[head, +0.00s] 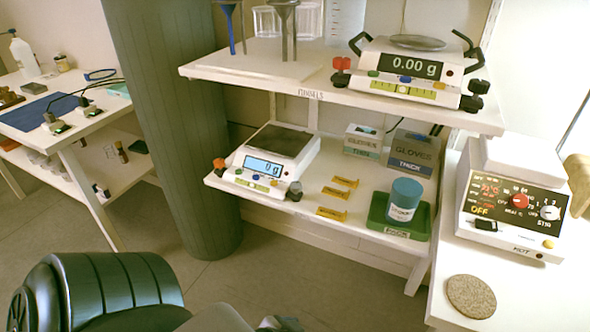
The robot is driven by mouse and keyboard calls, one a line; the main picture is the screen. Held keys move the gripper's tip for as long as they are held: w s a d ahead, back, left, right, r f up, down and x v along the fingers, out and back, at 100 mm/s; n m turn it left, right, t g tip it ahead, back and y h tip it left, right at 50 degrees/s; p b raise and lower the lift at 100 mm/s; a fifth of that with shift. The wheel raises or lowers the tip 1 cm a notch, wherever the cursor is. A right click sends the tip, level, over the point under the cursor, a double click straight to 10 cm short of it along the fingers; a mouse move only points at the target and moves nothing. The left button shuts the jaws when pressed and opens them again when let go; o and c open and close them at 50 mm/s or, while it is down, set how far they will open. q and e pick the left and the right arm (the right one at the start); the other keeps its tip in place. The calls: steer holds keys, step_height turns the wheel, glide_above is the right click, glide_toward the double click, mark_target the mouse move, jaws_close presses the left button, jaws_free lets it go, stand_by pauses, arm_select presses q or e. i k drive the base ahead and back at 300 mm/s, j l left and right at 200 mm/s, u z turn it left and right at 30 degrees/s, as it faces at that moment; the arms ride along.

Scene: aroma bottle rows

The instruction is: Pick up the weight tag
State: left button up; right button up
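Three small yellow tags lie on the lower shelf between the balance and the green tray: a back tag (345,182), a middle tag (335,193) and a front tag (331,214). Their print is too small to read, so I cannot tell which is the weight tag. The lower balance (263,168) reads "0 g" and its pan is empty. Dark parts of my own body show along the bottom edge. Neither gripper can be made out, and nothing touches the tags.
A green tray (378,224) holds a blue-lidded jar (404,200) right of the tags. A glove box (411,152) stands behind. The upper shelf (330,98) overhangs, carrying another balance (410,66). A hotplate (512,205) and cork disc (471,296) are at right. A thick column (172,120) stands left.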

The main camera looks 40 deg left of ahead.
mark_target(326, 190)
steer(key=u, duration=1.15)
